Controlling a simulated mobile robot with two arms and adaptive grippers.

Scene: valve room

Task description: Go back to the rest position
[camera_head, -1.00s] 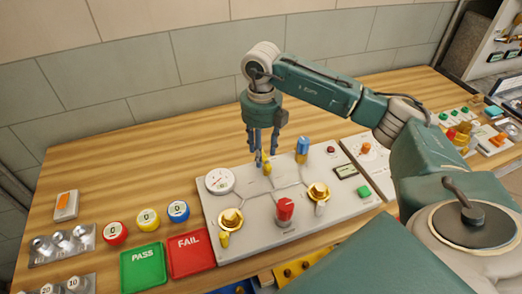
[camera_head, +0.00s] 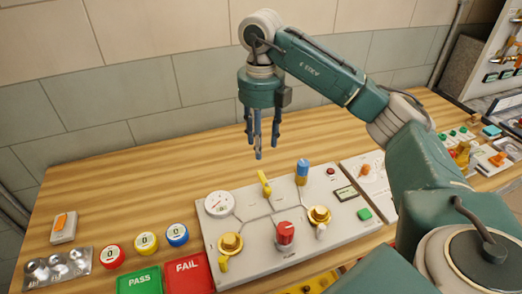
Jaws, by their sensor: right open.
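My right gripper (camera_head: 262,145) hangs with its fingers pointing down above the back part of the table. It is open, with nothing between its fingers. Below it is the grey valve panel (camera_head: 262,232), apart from the fingertips. On the panel are a yellow lever (camera_head: 264,182), a blue-topped knob (camera_head: 302,172), a red knob (camera_head: 285,234), two brass valves, one at the left (camera_head: 230,244) and one at the right (camera_head: 319,215), and a white gauge (camera_head: 219,204). My left gripper is not in view.
Red (camera_head: 112,257), yellow (camera_head: 146,242) and blue (camera_head: 177,235) round counters stand left of the panel. Green PASS (camera_head: 139,281) and red FAIL (camera_head: 187,273) plates lie in front. A tiled wall (camera_head: 150,90) rises behind. The wooden table (camera_head: 150,195) is clear behind the panel.

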